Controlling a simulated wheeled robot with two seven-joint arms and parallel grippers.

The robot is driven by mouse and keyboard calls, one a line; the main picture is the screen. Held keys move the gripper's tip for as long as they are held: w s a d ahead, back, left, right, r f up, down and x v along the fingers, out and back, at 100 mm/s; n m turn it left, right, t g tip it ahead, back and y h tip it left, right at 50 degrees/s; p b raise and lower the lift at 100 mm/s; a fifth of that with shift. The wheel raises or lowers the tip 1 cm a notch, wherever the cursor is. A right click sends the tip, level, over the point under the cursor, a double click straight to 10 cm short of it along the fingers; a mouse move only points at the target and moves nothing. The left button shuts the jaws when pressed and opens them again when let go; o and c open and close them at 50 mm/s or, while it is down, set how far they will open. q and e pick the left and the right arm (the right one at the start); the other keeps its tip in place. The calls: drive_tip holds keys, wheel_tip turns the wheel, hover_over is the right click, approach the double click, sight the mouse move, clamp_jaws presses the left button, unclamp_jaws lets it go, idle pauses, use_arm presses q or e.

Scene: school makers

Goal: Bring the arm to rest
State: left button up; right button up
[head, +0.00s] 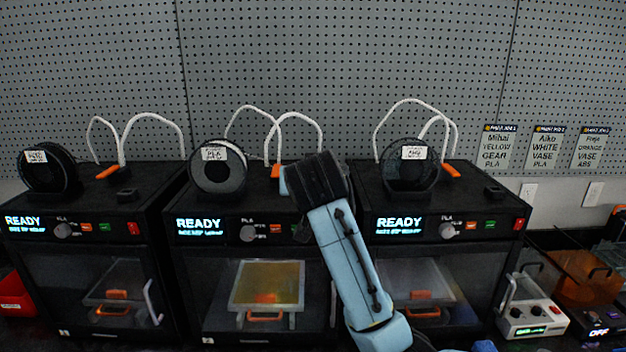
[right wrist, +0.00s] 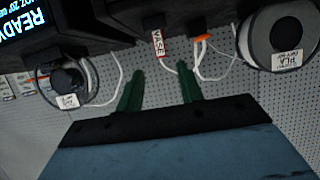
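My right arm rises from the lower right in the head view, and its dark wrist (head: 320,190) is in front of the middle printer's top right. The fingers are hidden there. In the right wrist view my right gripper (right wrist: 159,72) shows two green fingers spread apart with nothing held between them. My left gripper is in neither view.
Three black printers stand in a row: left (head: 85,270), middle (head: 215,258) and right (head: 500,258). Spools (head: 48,170) and white tubes (head: 410,102) sit on top. A pegboard (head: 340,70) is behind. Small devices (head: 535,318) stand at right.

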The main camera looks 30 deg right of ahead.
drive_tip(key=s+a+f+n+g+y, duration=0.25)
drive_tip(key=s+f, duration=0.45)
drive_tip(key=f, duration=0.5)
drive_tip(key=s+a+f+n+g+y, duration=0.15)
drive_tip(key=s+a+f+n, duration=0.35)
drive_tip(key=f, duration=0.7)
drive_tip(key=s+a+f+g+y, duration=0.2)
drive_tip(key=s+f, duration=0.3)
drive_tip(key=s, duration=0.6)
drive_tip(key=s+a+f+g+y, duration=0.15)
drive_tip(key=s+f, duration=0.35)
drive_tip(key=s, duration=0.5)
wheel_tip(320, 180, down, 30)
drive_tip(key=s+n+g+b, duration=0.1)
drive_tip(key=s+g+b, duration=0.1)
drive_tip(key=b, duration=0.3)
drive_tip(key=s+d+f+b, duration=0.2)
drive_tip(key=s+f+b, duration=0.3)
drive_tip(key=s+f, duration=1.1)
wheel_tip(320, 180, down, 4)
drive_tip(key=shift+s+d+r+g, duration=0.2)
drive_tip(key=shift+s+r+g, duration=0.05)
drive_tip(key=shift+g, duration=0.2)
